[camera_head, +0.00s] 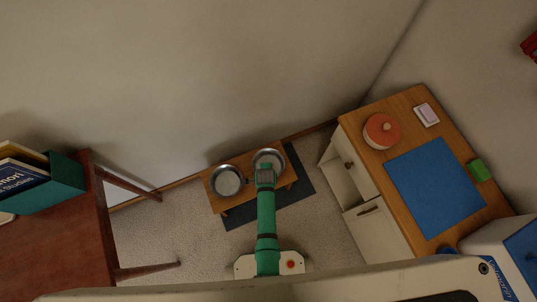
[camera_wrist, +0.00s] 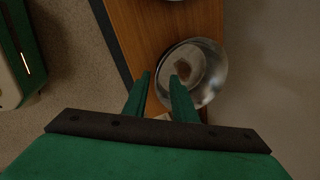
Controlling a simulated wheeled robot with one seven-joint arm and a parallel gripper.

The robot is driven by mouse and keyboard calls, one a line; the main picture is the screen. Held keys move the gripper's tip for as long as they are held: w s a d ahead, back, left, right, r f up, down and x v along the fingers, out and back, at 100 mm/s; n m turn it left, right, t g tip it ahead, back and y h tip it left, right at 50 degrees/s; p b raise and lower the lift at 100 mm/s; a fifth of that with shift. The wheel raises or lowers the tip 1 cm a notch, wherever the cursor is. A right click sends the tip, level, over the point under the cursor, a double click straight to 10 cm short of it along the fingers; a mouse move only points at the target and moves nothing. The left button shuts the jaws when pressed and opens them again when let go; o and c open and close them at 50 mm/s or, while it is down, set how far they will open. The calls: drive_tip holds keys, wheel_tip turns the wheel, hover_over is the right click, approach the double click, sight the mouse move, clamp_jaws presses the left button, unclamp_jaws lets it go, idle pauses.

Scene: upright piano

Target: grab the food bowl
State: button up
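Two metal bowls stand side by side on a low wooden stand (camera_head: 240,164) against the wall. The right bowl (camera_head: 266,155) is partly hidden by my gripper (camera_head: 265,172) in the head view. In the wrist view this bowl (camera_wrist: 212,72) holds a small brown patch that may be food. My gripper (camera_wrist: 160,76) is open, fingers apart and pointing at the bowl's near edge. One finger overlaps the bowl in the picture; the other is over the wood. I cannot tell whether either touches it. The left bowl (camera_head: 228,180) shows only its edge in the wrist view (camera_wrist: 174,1).
A dark mat (camera_head: 238,215) lies under the stand. A wooden-topped cabinet (camera_head: 404,108) with an open compartment and drawer stands at the right, carrying an orange pot (camera_head: 381,131) and blue mat (camera_head: 435,187). A reddish-brown table (camera_head: 65,235) is at the left. Carpet lies between.

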drive_tip(key=shift+x, duration=3.5)
drive_tip(key=shift+d, duration=0.1)
drive_tip(key=shift+w+r, duration=0.1)
clamp_jaws()
